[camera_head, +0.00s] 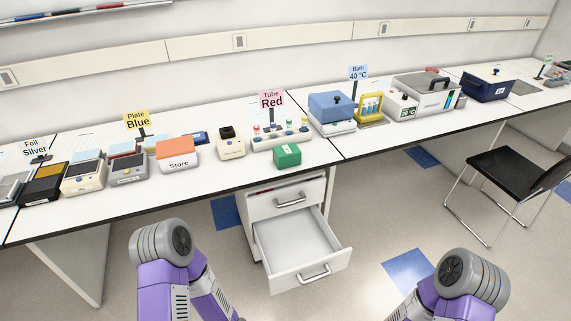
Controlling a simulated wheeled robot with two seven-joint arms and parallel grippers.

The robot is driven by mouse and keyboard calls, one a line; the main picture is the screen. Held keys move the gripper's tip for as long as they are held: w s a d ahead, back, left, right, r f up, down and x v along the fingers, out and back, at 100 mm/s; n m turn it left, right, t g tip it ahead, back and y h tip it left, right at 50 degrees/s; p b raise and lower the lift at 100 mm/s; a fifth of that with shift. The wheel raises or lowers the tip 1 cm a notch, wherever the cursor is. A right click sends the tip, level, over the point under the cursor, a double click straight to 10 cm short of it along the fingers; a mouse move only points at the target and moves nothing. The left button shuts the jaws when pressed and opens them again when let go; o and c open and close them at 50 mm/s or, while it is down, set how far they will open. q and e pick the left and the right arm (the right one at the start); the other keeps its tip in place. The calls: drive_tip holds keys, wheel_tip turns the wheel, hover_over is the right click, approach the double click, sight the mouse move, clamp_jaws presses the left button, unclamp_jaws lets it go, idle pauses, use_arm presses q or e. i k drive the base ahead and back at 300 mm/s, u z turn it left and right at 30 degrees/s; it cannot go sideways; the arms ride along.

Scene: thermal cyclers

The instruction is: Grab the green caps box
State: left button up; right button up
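A small green box (287,155) sits on the white bench near its front edge, in front of the tube rack under the "Tube Red" sign. It appears closed. I take it as the caps box; its label is too small to read. My two purple and grey arms show at the bottom of the head view, left and right of centre, well short of the bench. Neither gripper's fingers are in view. Nothing touches the green box.
An open, empty drawer (300,243) juts out below the green box. An orange "Store" box (178,153) and a beige device (231,143) stand to its left, a tube rack (282,132) behind it. A black chair (515,166) stands at right.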

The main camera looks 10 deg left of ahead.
sight(287, 156)
drive_tip(key=k, duration=1.1)
drive_tip(key=u, duration=1.1)
drive_tip(key=i, duration=2.05)
drive_tip(key=z, duration=0.75)
